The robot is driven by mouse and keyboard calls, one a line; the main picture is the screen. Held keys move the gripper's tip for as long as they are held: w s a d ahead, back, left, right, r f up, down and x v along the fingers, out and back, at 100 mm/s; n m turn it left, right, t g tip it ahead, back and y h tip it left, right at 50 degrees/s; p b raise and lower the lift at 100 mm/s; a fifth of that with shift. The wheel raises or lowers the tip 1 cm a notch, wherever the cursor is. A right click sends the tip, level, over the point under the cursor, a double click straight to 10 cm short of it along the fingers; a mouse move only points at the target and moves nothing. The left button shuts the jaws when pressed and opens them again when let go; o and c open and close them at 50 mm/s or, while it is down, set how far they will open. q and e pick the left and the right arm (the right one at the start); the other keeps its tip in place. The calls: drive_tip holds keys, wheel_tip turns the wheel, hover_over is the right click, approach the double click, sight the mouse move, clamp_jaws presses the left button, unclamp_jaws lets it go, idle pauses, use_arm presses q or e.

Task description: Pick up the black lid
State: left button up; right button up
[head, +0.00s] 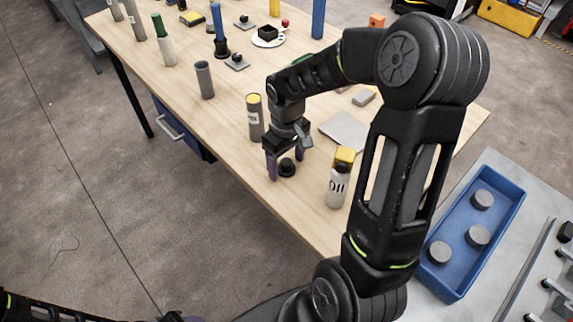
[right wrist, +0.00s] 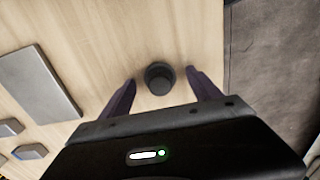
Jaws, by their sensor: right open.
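The black lid (head: 287,167) is a small dark round piece on the wooden table, near its front edge. My right gripper (head: 285,170) is above the table with its fingers pointing down, one on each side of the lid. In the right wrist view the lid (right wrist: 159,77) lies between the two fingertips (right wrist: 161,80), with a gap to each finger. My right gripper is open and holds nothing.
A grey bottle with a yellow cap (head: 339,178) stands right of the lid, and a grey cylinder with a yellow top (head: 255,118) stands behind left. A flat grey plate (head: 345,131) lies behind. A blue tray (head: 459,277) with grey discs sits at the right.

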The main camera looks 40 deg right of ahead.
sight(286, 162)
drive_tip(key=c, duration=1.4)
drive_tip(key=shift+r, duration=0.15)
wheel_tip(286, 162, up, 10)
drive_tip(key=shift+f+b, duration=0.1)
drive_tip(key=shift+b, duration=0.35)
